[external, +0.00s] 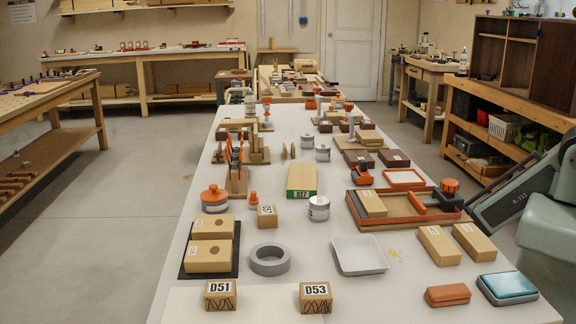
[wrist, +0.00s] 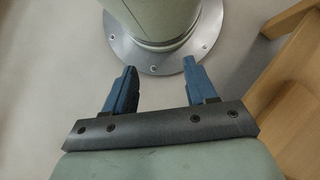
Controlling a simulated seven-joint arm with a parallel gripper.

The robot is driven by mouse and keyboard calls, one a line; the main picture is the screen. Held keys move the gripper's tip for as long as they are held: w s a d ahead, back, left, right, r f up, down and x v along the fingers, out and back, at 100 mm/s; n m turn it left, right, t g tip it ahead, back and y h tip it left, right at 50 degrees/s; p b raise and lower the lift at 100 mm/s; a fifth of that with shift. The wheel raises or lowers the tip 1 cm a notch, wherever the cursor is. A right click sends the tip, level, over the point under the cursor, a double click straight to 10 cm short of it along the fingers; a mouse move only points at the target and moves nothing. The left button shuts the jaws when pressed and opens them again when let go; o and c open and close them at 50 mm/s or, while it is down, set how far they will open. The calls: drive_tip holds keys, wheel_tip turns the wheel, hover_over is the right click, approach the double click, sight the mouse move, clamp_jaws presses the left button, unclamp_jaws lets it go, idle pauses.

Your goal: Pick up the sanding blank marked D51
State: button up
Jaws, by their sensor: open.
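The sanding blank marked D51 (external: 220,296) is a small tan wooden block near the front left of the white bench (external: 200,275), with a white label on top and dark wavy lines on its front face. A similar block marked D53 (external: 315,298) stands to its right, apart from it. My gripper (wrist: 158,68) shows in the wrist view with two blue fingers spread apart and nothing between them. Beyond the fingers are a round bolted flange and pale floor. Neither blank shows in the wrist view, and my fingers do not show in the external view.
A grey ring (external: 270,260) lies behind and between the two blanks. Tan blocks on a black mat (external: 190,273) are behind D51. A white tray (external: 360,254), an orange block (external: 447,295) and a teal-topped block (external: 508,287) lie to the right.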

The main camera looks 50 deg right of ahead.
drive_tip(key=o, duration=0.6)
